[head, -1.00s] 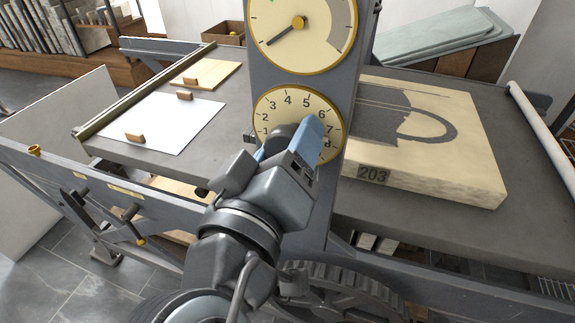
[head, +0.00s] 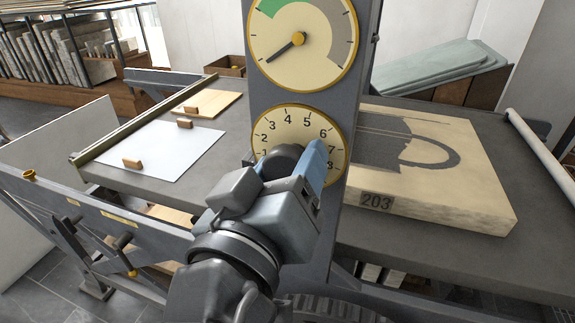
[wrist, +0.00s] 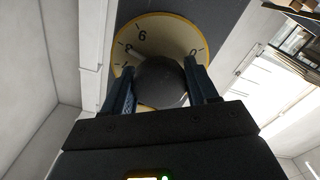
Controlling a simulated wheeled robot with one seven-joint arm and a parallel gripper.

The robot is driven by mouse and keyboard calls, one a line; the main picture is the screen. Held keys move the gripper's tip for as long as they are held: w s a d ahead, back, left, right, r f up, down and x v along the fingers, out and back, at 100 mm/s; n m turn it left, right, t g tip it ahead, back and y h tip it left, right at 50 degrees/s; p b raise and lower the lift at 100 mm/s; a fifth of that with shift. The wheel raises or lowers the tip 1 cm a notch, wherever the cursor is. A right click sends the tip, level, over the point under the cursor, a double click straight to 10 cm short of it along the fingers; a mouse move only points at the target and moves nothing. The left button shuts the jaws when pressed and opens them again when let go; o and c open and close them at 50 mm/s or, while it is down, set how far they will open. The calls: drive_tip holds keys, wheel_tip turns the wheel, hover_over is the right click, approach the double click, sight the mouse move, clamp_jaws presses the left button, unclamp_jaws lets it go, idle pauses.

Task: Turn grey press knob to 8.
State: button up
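The dark grey press knob (head: 283,159) sits at the front of the lower cream dial (head: 288,115). My gripper (wrist: 160,75) has one finger on each side of the knob, which also shows in the wrist view (wrist: 161,84). I see no clear gap between fingers and knob. One blue finger (head: 316,163) shows right of the knob in the head view.
A larger gauge (head: 320,62) with a needle pointing lower left is above the dial on the grey column (head: 364,65). A pale stone marked 203 (head: 450,200) lies on the press bed to the right. A white sheet (head: 160,150) lies to the left.

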drive_tip(key=o, duration=0.4)
drive_tip(key=v, duration=0.7)
drive_tip(key=shift+s+a, duration=0.15)
drive_tip(key=shift+s, duration=0.2)
